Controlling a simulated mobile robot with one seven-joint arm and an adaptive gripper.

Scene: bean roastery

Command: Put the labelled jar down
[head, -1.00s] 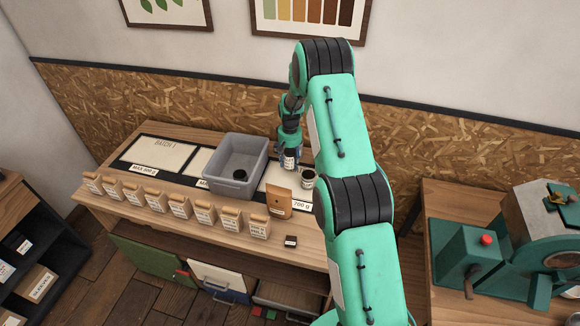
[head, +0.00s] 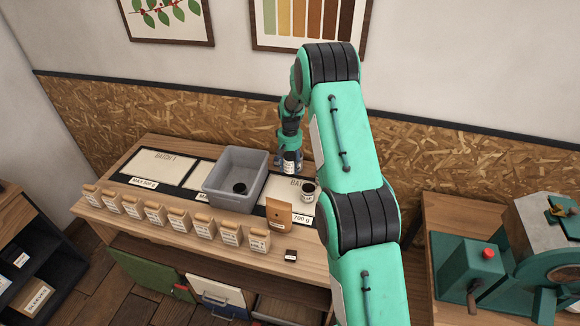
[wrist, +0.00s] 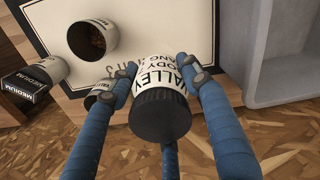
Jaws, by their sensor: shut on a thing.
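My gripper (head: 289,163) is shut on the labelled jar, which has a white label and a dark end cap. In the wrist view my blue fingers (wrist: 160,82) grip the labelled jar (wrist: 181,82) on both sides, its dark end toward the camera. In the head view the labelled jar (head: 290,168) is small and partly covered by the fingers, at the back of the BATCH mat (head: 275,188) right of the grey bin. I cannot tell whether its base touches the mat.
An open jar of beans (head: 308,191) stands close by at the right of the mat. The grey bin (head: 222,198) stands to the left with a dark round thing inside. A brown pouch (head: 279,213), a small dark box (head: 291,255) and a row of labelled pouches (head: 178,219) line the front.

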